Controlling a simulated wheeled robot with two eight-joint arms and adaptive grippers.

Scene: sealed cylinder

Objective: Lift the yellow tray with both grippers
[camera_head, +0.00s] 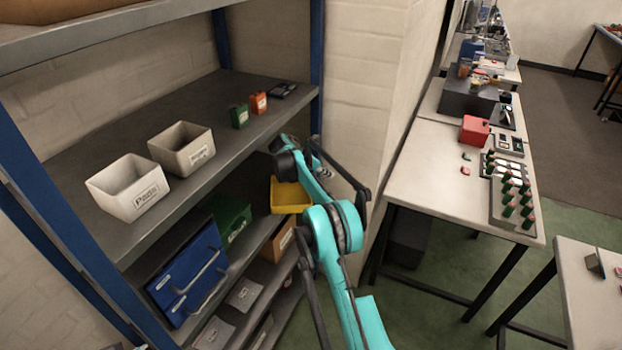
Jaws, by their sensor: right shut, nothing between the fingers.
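The yellow tray (291,197) sits on a lower level of the shelf unit, below the edge of the main shelf board. My right arm crosses in front of its right side and hides part of it. My right gripper (280,147) is dark and small in the picture, at the shelf's front edge above the tray. It is shut and empty, apart from the tray as far as I can tell. My left gripper is not in view.
Two pale bins (128,187) (181,149) and small green (239,116) and orange (258,103) boxes stand on the shelf board (95,147). A blue case (188,273) and a green crate (230,222) lie below. A blue post (317,60) and a white wall are close by; a workbench (425,180) stands right.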

